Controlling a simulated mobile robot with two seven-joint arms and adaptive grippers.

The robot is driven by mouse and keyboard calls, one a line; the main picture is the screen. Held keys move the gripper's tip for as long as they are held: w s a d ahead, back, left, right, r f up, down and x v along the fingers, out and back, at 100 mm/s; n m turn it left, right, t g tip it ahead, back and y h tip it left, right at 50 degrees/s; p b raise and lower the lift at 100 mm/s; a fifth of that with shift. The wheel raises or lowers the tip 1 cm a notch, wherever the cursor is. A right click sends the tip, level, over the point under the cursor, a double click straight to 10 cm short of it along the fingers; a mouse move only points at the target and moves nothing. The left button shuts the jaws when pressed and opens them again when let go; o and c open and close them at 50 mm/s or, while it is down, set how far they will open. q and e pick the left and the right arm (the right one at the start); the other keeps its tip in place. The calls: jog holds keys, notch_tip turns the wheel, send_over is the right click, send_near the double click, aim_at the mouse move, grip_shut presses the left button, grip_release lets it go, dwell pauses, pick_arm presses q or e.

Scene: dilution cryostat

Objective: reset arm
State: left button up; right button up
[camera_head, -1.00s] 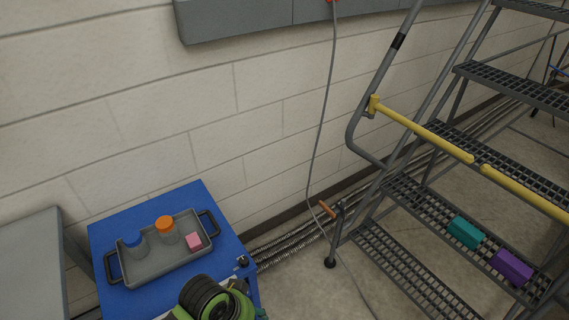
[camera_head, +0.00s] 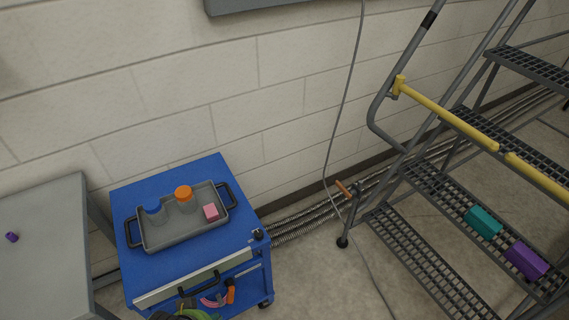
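Neither gripper shows clearly. A green and dark rounded piece (camera_head: 185,315) is cut off at the bottom edge, in front of the blue cart (camera_head: 130,195); I cannot tell what it is. On the cart's top sits a grey tray (camera_head: 182,240) with dark handles. In the tray stand a blue-topped container (camera_head: 154,212), an orange-capped container (camera_head: 184,194) and a pink block (camera_head: 211,212).
A metal stair (camera_head: 425,260) with a yellow rail (camera_head: 450,115) fills the right and carries a teal block (camera_head: 483,222) and a purple block (camera_head: 526,261). Pipes and a cable run along the wall.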

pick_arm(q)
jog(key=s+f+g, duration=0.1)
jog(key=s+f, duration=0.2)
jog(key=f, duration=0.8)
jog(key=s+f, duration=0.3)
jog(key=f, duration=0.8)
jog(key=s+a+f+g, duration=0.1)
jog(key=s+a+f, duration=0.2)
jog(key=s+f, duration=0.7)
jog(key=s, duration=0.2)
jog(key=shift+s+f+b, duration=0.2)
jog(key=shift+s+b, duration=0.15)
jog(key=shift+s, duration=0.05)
